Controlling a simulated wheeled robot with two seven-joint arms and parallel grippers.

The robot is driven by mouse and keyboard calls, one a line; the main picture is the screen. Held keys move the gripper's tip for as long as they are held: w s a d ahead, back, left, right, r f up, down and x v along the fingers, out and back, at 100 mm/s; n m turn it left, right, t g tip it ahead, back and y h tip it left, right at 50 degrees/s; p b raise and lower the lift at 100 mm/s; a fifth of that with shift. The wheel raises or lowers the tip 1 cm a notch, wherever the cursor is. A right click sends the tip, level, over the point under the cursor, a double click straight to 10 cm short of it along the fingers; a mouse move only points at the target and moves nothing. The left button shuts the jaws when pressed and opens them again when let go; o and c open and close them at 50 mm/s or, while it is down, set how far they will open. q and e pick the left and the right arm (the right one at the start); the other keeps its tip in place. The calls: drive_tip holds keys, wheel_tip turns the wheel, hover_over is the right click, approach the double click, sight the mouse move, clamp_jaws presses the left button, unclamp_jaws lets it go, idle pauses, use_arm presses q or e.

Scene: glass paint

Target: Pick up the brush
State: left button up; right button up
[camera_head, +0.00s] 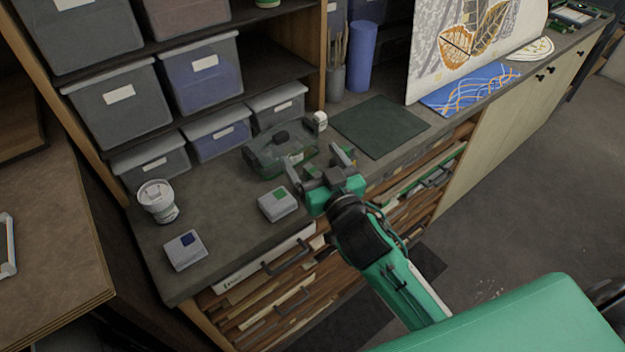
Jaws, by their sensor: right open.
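Thin upright sticks that look like brush handles (340,45) stand in a grey cup (335,80) at the back of the counter. I cannot make out a separate brush lying on the counter. My right gripper (318,164) is open over the counter's front part, with its fingers pointing toward the back. It appears empty. It is in front of a clear greenish box (282,148) and well short of the cup. My left gripper is not in view.
Small boxes with a green (278,204) and a blue label (185,249) and a white tub (158,200) sit on the counter. A dark green mat (380,126) lies right of the gripper. A blue roll (360,58) stands beside the cup. Shelved bins (118,105) fill the left.

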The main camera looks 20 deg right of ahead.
drive_tip(key=s+a+r+n+g+y, duration=0.1)
drive_tip(key=a+r+n+g+y, duration=0.1)
drive_tip(key=a+r+n+y, duration=1.15)
drive_tip(key=s+a+r+n+g+y, duration=0.2)
drive_tip(key=s+a+n+g+y, duration=0.15)
drive_tip(key=n+g+y, duration=0.6)
drive_tip(key=m+g+h, duration=0.2)
drive_tip(key=g+h, duration=0.5)
drive_tip(key=h, duration=1.9)
hover_over(313, 170)
wheel_tip(313, 170, down, 11)
drive_tip(key=f+p, duration=0.1)
drive_tip(key=f, duration=0.3)
drive_tip(key=f+p, duration=0.1)
drive_tip(key=f, duration=0.2)
drive_tip(key=shift+a+f, duration=0.2)
drive_tip(key=shift+f, duration=0.15)
drive_tip(key=f+p, duration=0.1)
drive_tip(key=f, duration=0.1)
drive_tip(key=f+p, duration=0.2)
drive_tip(key=shift+d+f+p, duration=0.2)
drive_tip(key=shift+f+p, duration=0.1)
drive_tip(key=shift+f, duration=0.1)
drive_tip(key=shift+a+f, duration=0.1)
drive_tip(key=shift+f, duration=0.35)
drive_tip(key=c, duration=1.1)
